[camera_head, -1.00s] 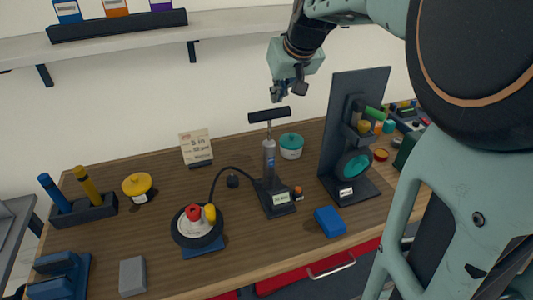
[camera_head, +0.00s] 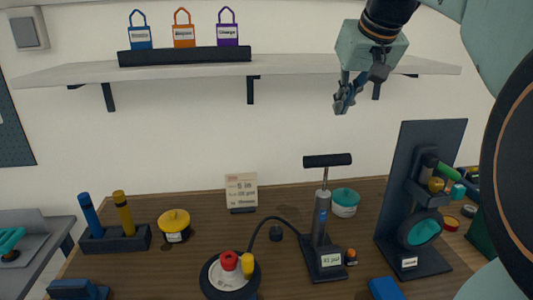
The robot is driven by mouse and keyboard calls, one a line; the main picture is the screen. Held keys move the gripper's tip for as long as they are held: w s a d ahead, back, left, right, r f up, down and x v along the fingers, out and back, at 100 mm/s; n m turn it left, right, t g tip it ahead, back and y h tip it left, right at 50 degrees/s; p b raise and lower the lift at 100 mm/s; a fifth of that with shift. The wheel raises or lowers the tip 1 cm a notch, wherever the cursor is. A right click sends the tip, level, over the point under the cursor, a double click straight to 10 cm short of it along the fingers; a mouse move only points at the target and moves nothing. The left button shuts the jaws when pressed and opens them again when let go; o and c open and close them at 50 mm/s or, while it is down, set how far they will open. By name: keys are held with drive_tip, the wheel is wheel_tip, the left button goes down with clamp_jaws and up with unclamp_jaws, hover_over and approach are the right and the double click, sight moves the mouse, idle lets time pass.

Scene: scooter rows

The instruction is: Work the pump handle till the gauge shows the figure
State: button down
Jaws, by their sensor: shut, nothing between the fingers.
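The floor pump stands upright on the wooden bench, with a grey cylinder (camera_head: 320,215) and a black T-shaped handle (camera_head: 327,160) on a raised rod. Its base carries a small display (camera_head: 331,260) that seems to read "61 psi"; the digits are small. A black hose runs from the pump to a small wheel (camera_head: 226,280) with red and yellow parts on it. A card (camera_head: 241,191) behind shows a figure, too blurred to read surely. My gripper (camera_head: 343,103) is shut and empty, above and slightly right of the handle, apart from it.
A black stand (camera_head: 425,180) with a wheel and a green-handled part is close right of the pump. A teal tub (camera_head: 344,202) is behind it. A yellow pot (camera_head: 174,224) and a holder (camera_head: 115,240) with two sticks are left. A shelf (camera_head: 190,71) crosses the wall.

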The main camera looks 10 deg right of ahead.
drive_tip(key=shift+s+r, duration=0.3)
drive_tip(key=shift+r, duration=0.05)
drive_tip(key=shift+d, duration=0.1)
drive_tip(key=b, duration=0.1)
hover_over(328, 159)
drive_tip(key=f, duration=1)
drive_tip(key=shift+w+f, duration=0.25)
drive_tip(key=shift+s+f, duration=0.3)
drive_tip(key=shift+f, duration=0.6)
